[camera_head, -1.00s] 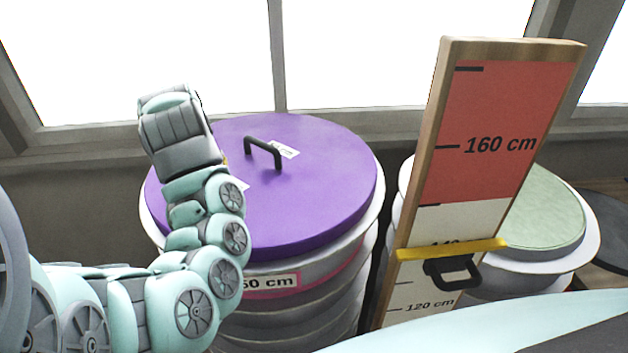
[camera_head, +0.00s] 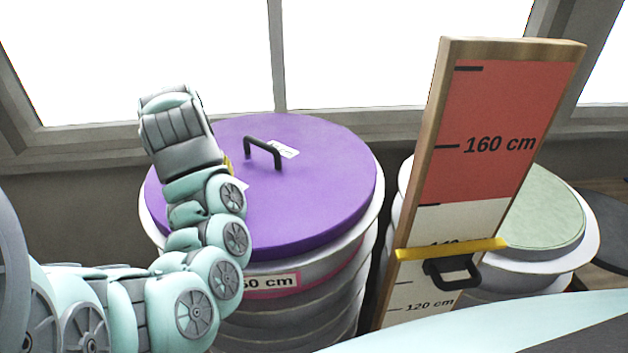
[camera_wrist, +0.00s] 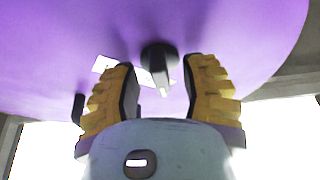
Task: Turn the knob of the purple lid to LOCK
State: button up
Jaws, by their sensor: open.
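The purple lid (camera_head: 318,195) lies on a round grey-white mould and has a black arched handle (camera_head: 263,152) on top. In the wrist view the lid (camera_wrist: 220,25) fills the upper part. The dark knob (camera_wrist: 158,58) sticks out from the lid there, with a pale tip; white labels lie beside it, their text unreadable. My gripper (camera_wrist: 165,88) is open, with its two yellow-and-black fingers on either side of the knob's end; I cannot tell whether they touch it. In the head view the knob is hidden behind my arm, and only a bit of yellow finger shows.
A tall height board (camera_head: 500,130) with a yellow slider (camera_head: 450,249) stands right of the purple lid. Behind it is a mould with a pale green lid (camera_head: 545,215). Windows and a sill run along the back.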

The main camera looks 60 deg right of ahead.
jog(key=shift+v, duration=3.75)
